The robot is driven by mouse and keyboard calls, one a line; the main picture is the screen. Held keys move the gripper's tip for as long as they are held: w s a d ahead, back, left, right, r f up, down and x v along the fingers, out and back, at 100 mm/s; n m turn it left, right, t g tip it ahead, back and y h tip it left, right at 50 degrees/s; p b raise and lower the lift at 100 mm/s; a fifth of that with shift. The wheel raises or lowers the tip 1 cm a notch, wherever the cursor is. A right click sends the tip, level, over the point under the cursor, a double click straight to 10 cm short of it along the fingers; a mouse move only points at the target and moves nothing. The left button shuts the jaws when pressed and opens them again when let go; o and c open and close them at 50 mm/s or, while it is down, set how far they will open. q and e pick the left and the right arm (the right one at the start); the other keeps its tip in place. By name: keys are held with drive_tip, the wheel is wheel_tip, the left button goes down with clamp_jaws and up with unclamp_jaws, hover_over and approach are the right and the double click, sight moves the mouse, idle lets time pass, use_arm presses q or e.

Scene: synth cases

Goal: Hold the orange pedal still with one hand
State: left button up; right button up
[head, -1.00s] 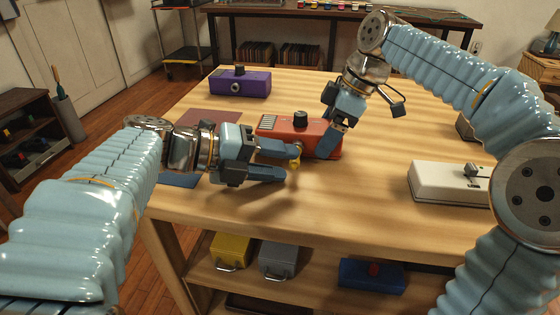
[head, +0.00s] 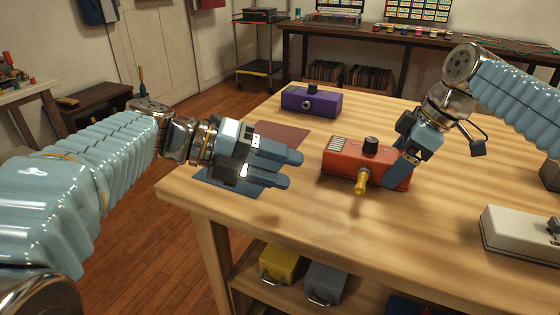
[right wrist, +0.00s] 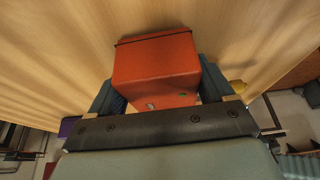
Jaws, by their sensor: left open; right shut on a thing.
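The orange pedal (head: 348,160) stands on the wooden table in the head view, with a black knob (head: 371,145) on top. A yellow plug (head: 361,183) sticks out of its front side. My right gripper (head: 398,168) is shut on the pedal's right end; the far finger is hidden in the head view. In the right wrist view the pedal (right wrist: 155,72) sits between both fingers. My left gripper (head: 289,170) is open and empty, left of the pedal and apart from the plug.
A purple pedal (head: 311,101) stands at the back left of the table (head: 300,225). A white pedal (head: 515,232) is at the right. Flat reddish (head: 283,136) and blue (head: 230,184) mats lie near the left edge. Yellow (head: 279,262) and grey (head: 324,282) boxes sit on the shelf below.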

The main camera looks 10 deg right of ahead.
drive_tip(key=o, duration=1)
drive_tip(key=shift+o, duration=0.2)
drive_tip(key=shift+r, duration=0.1)
drive_tip(key=v, duration=1.1)
drive_tip(key=shift+d+r, duration=0.2)
drive_tip(key=shift+r, duration=0.15)
use_arm(q)
wheel_tip(320, 180, up, 10)
drive_tip(key=p, duration=0.9)
drive_tip(key=shift+p, duration=0.4)
use_arm(e)
wheel_tip(320, 180, up, 10)
use_arm(q)
drive_tip(key=shift+f, duration=0.1)
